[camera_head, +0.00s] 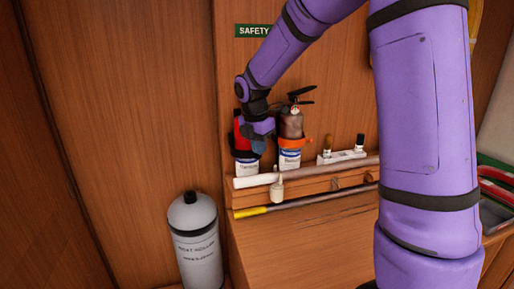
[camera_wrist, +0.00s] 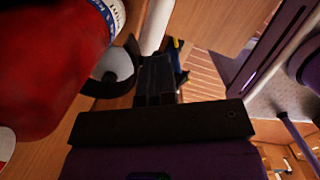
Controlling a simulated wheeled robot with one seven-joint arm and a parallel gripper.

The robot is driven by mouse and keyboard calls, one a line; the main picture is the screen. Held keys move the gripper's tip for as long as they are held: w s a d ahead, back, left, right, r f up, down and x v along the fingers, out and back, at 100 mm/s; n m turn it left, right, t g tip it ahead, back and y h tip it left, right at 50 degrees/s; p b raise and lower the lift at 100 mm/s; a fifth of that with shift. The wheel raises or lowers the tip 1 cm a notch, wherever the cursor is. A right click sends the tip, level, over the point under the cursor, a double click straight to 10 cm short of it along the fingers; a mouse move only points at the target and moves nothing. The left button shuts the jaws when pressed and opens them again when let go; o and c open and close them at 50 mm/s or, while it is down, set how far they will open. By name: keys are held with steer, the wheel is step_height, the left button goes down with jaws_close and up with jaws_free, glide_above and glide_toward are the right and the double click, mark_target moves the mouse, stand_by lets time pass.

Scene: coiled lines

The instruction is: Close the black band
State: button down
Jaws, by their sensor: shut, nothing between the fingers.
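My gripper (camera_head: 260,135) is beside the red extinguisher (camera_head: 240,152) on the wooden wall panel, partly covering it. In the wrist view its dark fingers (camera_wrist: 156,80) are together and empty. The red extinguisher fills the upper left of that view (camera_wrist: 45,70). A dark curved piece (camera_wrist: 122,84) shows left of the fingers around a pale rounded shape. I cannot tell whether it is the black band. No black band can be made out clearly on either extinguisher in the head view.
A second, dark brown extinguisher (camera_head: 291,125) with an orange band stands right of my gripper. A grey bottle (camera_head: 197,245) stands lower left. A green safety sign (camera_head: 253,31) hangs above.

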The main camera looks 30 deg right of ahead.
steer(key=shift+w+d, duration=0.25)
steer(key=shift+d, duration=0.2)
steer(key=shift+w+d, duration=0.2)
steer(key=shift+d, duration=0.25)
steer(key=shift+w+d, duration=0.3)
steer(key=shift+d, duration=0.2)
stand_by(0.4)
steer(key=shift+a, duration=0.1)
